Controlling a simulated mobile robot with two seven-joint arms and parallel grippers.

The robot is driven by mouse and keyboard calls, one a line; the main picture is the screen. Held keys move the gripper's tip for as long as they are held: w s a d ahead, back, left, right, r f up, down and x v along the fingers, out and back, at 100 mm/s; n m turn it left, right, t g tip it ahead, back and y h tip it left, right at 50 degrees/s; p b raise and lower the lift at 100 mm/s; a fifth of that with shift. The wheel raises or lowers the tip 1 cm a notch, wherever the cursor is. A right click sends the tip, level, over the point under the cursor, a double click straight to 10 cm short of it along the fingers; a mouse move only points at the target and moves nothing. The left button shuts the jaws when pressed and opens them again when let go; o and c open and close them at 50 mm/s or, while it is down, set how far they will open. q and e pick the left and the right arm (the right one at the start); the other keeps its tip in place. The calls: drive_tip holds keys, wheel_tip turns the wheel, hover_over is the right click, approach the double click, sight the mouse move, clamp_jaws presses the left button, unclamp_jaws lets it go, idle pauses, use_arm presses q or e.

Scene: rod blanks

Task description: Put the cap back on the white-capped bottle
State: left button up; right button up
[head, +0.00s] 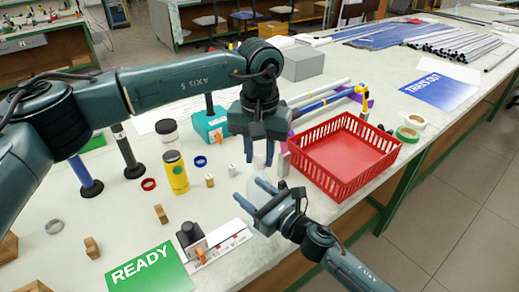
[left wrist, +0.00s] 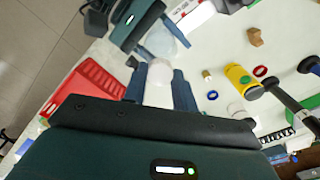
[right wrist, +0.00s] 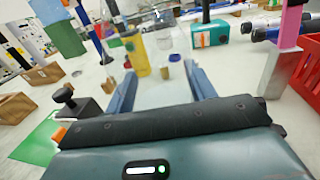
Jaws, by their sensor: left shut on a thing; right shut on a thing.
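My left gripper (head: 259,154) points down above the table, shut on a white cylindrical piece, which looks like the white cap (left wrist: 159,72); in the head view the fingers mostly hide it. My right gripper (head: 254,194) is lower and nearer the table's front edge. It is shut on a pale, see-through bottle (left wrist: 170,45), which shows faintly between its fingers in the right wrist view (right wrist: 160,92). The left gripper is above the right one. In the left wrist view the white piece overlaps the bottle; I cannot tell whether they touch.
A red basket (head: 345,160) stands right of the grippers. A yellow can (head: 176,172), a dark-lidded jar (head: 167,131), a teal box (head: 209,126) and small rings and blocks stand to the left. A black clamp-like item (head: 190,236) sits near the green READY sign (head: 150,270).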

use_arm(q)
drive_tip(key=m, duration=0.6)
drive_tip(key=shift+f+m, duration=0.1)
drive_tip(key=shift+m, duration=0.2)
drive_tip(key=o, duration=0.9)
drive_tip(key=shift+r, duration=2.3)
drive_tip(key=shift+c, duration=0.2)
